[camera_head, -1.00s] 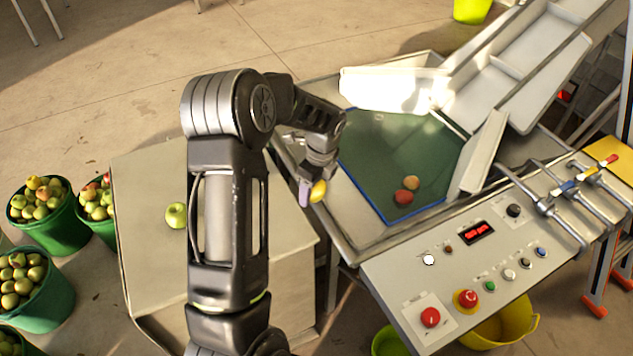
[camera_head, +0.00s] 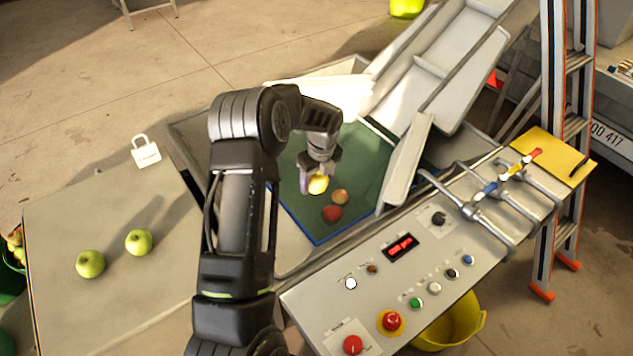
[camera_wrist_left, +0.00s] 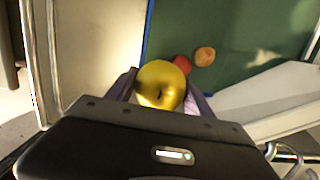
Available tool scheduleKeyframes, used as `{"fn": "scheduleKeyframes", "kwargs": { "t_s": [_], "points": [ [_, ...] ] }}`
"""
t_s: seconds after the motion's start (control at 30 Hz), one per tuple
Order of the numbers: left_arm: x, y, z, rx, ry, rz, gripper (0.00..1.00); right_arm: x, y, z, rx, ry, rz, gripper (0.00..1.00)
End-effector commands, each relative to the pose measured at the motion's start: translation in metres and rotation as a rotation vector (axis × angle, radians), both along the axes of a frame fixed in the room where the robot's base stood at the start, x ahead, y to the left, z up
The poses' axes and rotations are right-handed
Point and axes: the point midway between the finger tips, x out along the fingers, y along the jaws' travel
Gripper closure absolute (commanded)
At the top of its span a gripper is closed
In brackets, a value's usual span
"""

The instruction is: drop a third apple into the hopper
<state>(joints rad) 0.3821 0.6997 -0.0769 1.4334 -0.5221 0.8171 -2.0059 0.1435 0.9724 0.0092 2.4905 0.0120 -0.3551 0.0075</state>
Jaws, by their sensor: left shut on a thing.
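My left gripper (camera_head: 318,180) is shut on a yellow apple (camera_head: 318,184) and holds it above the hopper's green floor (camera_head: 361,172). The held apple also shows in the left wrist view (camera_wrist_left: 160,84), between the fingers. A red apple (camera_head: 332,214) and an orange-tan apple (camera_head: 340,197) lie on the green floor close to the held one. They show beyond the gripper in the left wrist view too. Two green apples, one (camera_head: 90,264) and another (camera_head: 138,242), sit on the table (camera_head: 95,310) at left. My right gripper is not in view.
A control panel (camera_head: 400,280) with buttons and a red display stands in front of the hopper. Metal clamps (camera_head: 478,200) and a slanted white plate (camera_head: 407,165) flank it at right. A grey chute (camera_head: 440,75) rises behind. A yellow bucket (camera_head: 450,322) stands below the panel.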

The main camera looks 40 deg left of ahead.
Motion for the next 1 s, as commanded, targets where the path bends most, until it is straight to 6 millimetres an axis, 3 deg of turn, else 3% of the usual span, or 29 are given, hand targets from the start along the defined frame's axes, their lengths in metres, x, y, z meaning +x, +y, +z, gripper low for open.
{"fn": "scheduleKeyframes", "kwargs": {
  "t_s": [0.27, 0.7, 1.0],
  "points": [
    [0.0, 0.0, -0.008, 0.0, 0.0, 0.0, 0.86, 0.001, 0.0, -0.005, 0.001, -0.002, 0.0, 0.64],
    [0.001, -0.001, -0.053, 0.0, -0.001, 0.001, 0.86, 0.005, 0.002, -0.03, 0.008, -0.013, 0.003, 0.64],
    [0.001, 0.0, -0.06, 0.001, -0.001, 0.001, 0.86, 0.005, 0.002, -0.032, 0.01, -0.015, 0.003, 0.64]
  ]
}}
